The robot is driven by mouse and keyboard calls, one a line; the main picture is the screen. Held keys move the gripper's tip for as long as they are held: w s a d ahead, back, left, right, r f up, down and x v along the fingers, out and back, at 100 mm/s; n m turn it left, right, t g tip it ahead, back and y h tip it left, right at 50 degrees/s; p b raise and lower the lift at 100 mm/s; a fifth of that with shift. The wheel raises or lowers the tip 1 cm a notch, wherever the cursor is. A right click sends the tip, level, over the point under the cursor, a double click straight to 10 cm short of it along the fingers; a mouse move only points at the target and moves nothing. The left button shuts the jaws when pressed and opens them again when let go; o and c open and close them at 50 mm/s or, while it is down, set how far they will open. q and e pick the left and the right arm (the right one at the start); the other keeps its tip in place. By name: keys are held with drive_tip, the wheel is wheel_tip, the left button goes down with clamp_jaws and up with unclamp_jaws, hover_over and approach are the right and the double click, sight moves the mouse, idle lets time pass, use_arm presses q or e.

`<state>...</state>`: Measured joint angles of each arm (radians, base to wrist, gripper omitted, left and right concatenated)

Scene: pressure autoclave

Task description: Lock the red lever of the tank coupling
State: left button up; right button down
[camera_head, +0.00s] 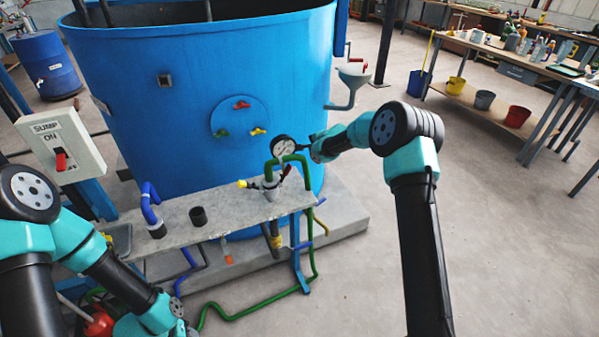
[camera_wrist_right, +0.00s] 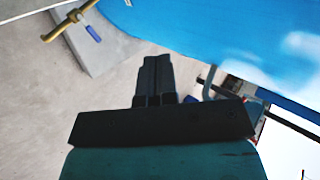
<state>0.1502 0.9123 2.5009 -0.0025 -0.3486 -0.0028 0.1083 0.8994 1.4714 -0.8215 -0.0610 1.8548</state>
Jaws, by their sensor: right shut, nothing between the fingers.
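The blue tank (camera_head: 200,70) carries a round blue plate (camera_head: 240,120) with a small red lever (camera_head: 241,104) at its top, a green lever (camera_head: 221,132) at left and a yellow lever (camera_head: 258,131) at right. I cannot tell whether the red one is locked. My right gripper (camera_head: 308,142) is beside the pressure gauge (camera_head: 284,147), right of the plate and apart from the red lever. In the right wrist view its fingers (camera_wrist_right: 156,75) are together and empty. My left arm reaches the bottom left edge; its fingers do not show.
A grey bench (camera_head: 220,216) before the tank bears a blue pipe (camera_head: 150,200), a dark cup (camera_head: 198,216) and a green pipe (camera_head: 303,170). A sump switch box (camera_head: 62,145) stands left. A funnel (camera_head: 354,76) sits at the tank's right. Floor at right is clear.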

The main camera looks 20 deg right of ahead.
drive_tip(key=s+f+n+t+y, duration=0.1)
drive_tip(key=s+f+t+y, duration=0.1)
drive_tip(key=s+y, duration=0.4)
drive_tip(key=s+d+f+n+t+y, duration=0.1)
drive_tip(key=s+f+t+y, duration=0.2)
drive_tip(key=s+y, duration=0.4)
drive_tip(key=s, duration=0.5)
drive_tip(key=shift+s+y, duration=0.25)
drive_tip(key=shift+y, duration=0.05)
approach(291, 166)
drive_tip(key=w+a, duration=0.3)
drive_tip(key=w, duration=0.2)
drive_tip(key=shift+a+r, duration=0.6)
drive_tip(key=shift+a, duration=0.1)
